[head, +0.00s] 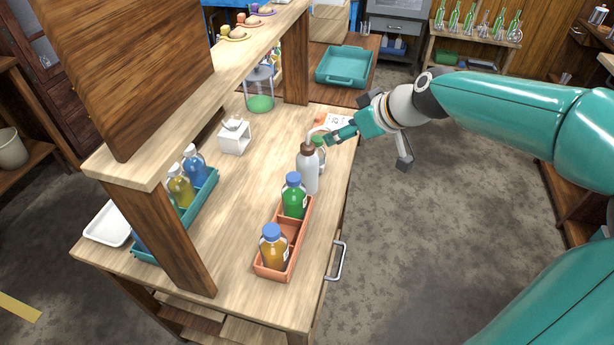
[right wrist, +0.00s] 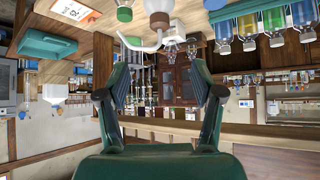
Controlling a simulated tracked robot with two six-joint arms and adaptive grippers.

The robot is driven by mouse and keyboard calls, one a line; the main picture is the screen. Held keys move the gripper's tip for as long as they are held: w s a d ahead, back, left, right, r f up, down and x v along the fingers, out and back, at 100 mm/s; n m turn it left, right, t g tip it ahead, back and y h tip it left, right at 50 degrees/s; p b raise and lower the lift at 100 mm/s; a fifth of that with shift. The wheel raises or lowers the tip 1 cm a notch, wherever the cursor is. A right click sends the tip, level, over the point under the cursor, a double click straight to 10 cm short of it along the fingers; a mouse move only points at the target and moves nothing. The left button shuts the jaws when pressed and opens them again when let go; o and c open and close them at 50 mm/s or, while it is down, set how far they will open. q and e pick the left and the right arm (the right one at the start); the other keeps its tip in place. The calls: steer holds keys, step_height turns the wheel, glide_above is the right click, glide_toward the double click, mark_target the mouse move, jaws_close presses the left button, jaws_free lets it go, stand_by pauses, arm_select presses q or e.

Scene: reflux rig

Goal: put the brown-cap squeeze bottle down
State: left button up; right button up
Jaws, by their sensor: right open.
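The brown-cap squeeze bottle (head: 308,175) is white with a bent pale nozzle. It stands upright on the wooden bench, near its right edge, just behind the orange tray. My right gripper (head: 338,134) comes in from the right at the height of the bottle's cap and nozzle, close behind it. In the right wrist view, which is upside down, the jaws of my right gripper (right wrist: 160,85) are apart with nothing between them. There the squeeze bottle (right wrist: 158,6) shows at the top edge, beyond the fingertips, mostly cut off. My left gripper is not in view.
The orange tray (head: 266,278) holds a green bottle (head: 294,197) and an orange bottle (head: 273,248), both blue-capped. Another green-topped vessel (head: 320,143) stands close behind the squeeze bottle. A teal rack (head: 207,190) sits at left under the shelf. The bench middle is clear.

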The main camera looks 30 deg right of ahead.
mark_target(310, 146)
steer(key=p+x, duration=0.1)
steer(key=x, duration=1)
steer(key=shift+f, duration=0.25)
steer(key=shift+w+a+f, duration=0.15)
steer(key=shift+w+f, duration=0.2)
steer(key=p+x, duration=0.1)
steer(key=x, duration=0.3)
steer(key=shift+w+f, duration=0.1)
steer(key=shift+f, duration=0.05)
steer(key=shift+c, duration=0.2)
steer(key=c, duration=0.8)
steer(key=shift+c, duration=0.2)
